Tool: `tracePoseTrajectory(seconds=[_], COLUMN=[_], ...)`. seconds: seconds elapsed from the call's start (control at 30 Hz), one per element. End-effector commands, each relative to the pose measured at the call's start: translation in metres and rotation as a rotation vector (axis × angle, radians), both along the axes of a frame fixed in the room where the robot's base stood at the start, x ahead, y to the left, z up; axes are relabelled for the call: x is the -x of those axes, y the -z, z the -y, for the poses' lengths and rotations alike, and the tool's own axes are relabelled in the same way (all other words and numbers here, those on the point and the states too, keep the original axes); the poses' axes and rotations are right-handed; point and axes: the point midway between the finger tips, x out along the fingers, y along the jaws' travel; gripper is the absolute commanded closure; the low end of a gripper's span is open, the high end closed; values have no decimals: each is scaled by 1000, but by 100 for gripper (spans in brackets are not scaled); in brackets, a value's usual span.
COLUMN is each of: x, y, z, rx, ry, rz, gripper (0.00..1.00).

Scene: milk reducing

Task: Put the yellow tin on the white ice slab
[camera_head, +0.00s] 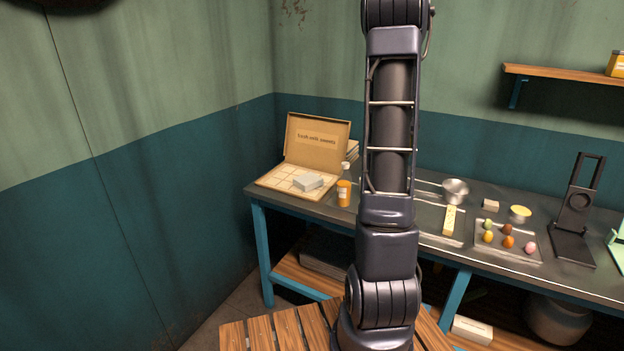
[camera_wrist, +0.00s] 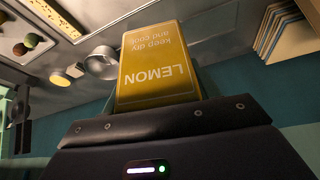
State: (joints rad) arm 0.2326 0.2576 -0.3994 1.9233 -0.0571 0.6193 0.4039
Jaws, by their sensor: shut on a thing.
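A yellow tin (camera_wrist: 155,65) with "LEMON" on it fills the middle of the wrist view, its lettering upside down. My gripper (camera_wrist: 158,108) is shut on this tin, clear of the table surface behind it. The fingertips are mostly hidden. The held tin and my gripper do not show in the head view, where my arm stands upright in the middle. A small white slab (camera_head: 308,182) lies in the open cardboard box (camera_head: 330,137) at the table's left end. I cannot tell its material.
An orange jar (camera_head: 344,193) stands just right of the box. Right of my arm are a metal pot (camera_head: 455,191), a yellow-topped round container (camera_head: 520,214), a tray of small coloured balls (camera_head: 493,250) and a black stand (camera_head: 575,225). A yellow container (camera_head: 616,65) sits on the wall shelf.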

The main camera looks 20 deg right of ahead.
Motion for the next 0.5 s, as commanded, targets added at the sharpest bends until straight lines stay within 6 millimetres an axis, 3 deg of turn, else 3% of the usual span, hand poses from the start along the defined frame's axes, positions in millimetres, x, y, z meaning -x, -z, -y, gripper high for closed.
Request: tracePoseTrajectory(seconds=[0.1,0.5], x=[-37,-137], y=[-5,-16], z=[-32,-152], rx=[0,-1], ry=[-28,-100], rz=[0,-2], gripper=[76,76])
